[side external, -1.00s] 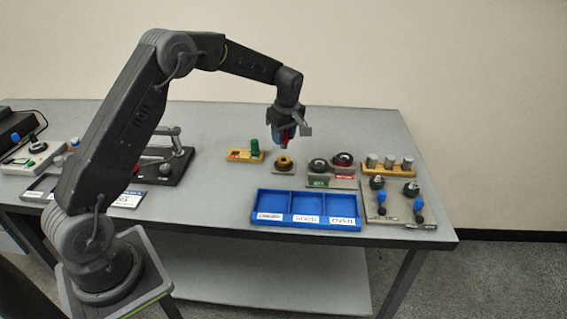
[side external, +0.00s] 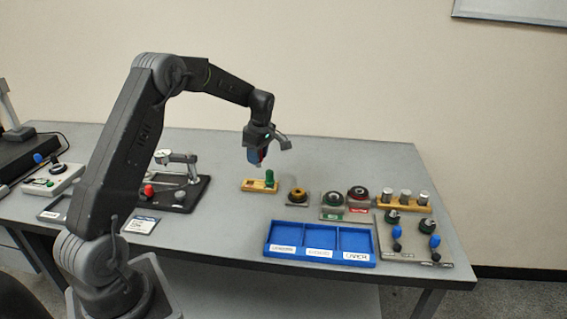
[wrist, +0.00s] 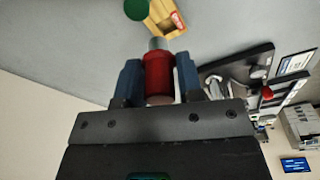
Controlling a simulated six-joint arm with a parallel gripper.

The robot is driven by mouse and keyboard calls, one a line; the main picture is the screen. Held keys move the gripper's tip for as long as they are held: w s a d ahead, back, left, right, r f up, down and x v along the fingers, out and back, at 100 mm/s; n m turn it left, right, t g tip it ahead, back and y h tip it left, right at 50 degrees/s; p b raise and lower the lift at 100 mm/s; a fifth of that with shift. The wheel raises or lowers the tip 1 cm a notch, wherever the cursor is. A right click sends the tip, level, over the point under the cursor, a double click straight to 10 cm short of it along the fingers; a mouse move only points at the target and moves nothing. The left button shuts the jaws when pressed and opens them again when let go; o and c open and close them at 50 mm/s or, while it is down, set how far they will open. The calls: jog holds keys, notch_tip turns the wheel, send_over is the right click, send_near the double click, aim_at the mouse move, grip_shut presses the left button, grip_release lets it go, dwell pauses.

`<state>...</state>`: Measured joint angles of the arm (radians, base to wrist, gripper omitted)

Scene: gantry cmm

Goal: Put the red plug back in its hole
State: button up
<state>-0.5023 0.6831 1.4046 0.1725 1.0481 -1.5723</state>
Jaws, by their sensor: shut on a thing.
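My gripper (side external: 256,160) is shut on the red plug (wrist: 159,72). In the wrist view the red body sits between two blue fingers, and its grey metal end points away from the gripper. The small yellow wooden block (side external: 249,186) stands on the table under my gripper, with clear air between in the side view. A green plug (side external: 269,177) stands upright at the block's right end. The wrist view shows part of the block (wrist: 163,18) with a red label, and the green plug (wrist: 137,8) cut by the top edge.
A brass ring on a plate (side external: 297,195) stands right of the block. Further right are two dark ring gauges (side external: 357,193) and a block of metal cylinders (side external: 404,197). A blue tray (side external: 320,263) lies in front. A black stand with a dial gauge (side external: 185,190) is left.

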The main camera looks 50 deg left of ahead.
jog(key=shift+n, duration=0.6)
jog(key=shift+s+a+f, duration=0.35)
jog(key=shift+a+f, duration=0.05)
jog(key=shift+f, duration=0.6)
jog(key=shift+s+a+f, duration=0.3)
jog(key=shift+a+f, duration=0.15)
jog(key=shift+f, duration=0.55)
jog(key=shift+s+a+f, duration=0.35)
jog(key=shift+a+f, duration=0.05)
jog(key=shift+f, duration=0.6)
jog(key=shift+f, duration=1.05)
jog(key=o, duration=1.5)
jog(key=shift+c, duration=0.2)
jog(key=shift+r, duration=0.1)
notch_tip(320, 180, up, 7)
